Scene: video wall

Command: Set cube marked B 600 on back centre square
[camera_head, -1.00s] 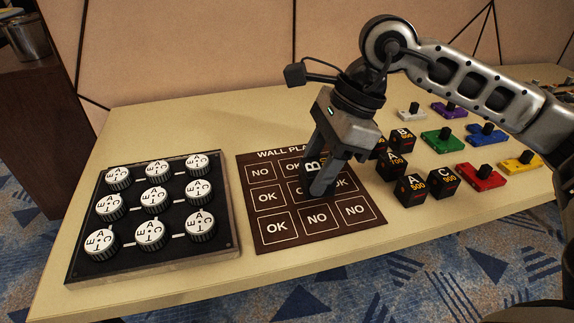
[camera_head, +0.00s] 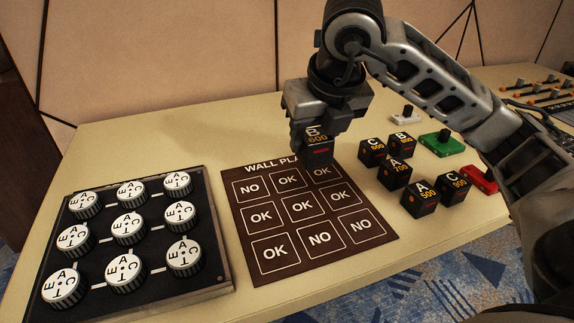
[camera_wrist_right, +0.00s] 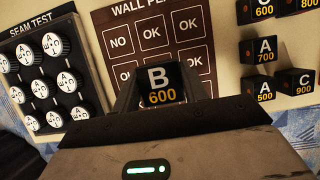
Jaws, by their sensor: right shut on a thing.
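The black cube marked B 600 (camera_head: 317,146) is in my right gripper (camera_head: 316,139), whose jaws are shut on it. In the head view it is in front of the far right part of the brown wall plan board (camera_head: 242,226). In the right wrist view the cube (camera_wrist_right: 161,84) shows its B 600 face between the fingers. The back centre square (camera_head: 286,180) reads OK and lies left of and below the cube in the head view. The wrist view also shows that square (camera_wrist_right: 155,37), uncovered. My left gripper is not in view.
Several other black cubes, such as A 700 (camera_head: 395,173) and C 900 (camera_head: 454,188), stand to the right. A black panel with white knobs (camera_head: 213,254) lies on the left.

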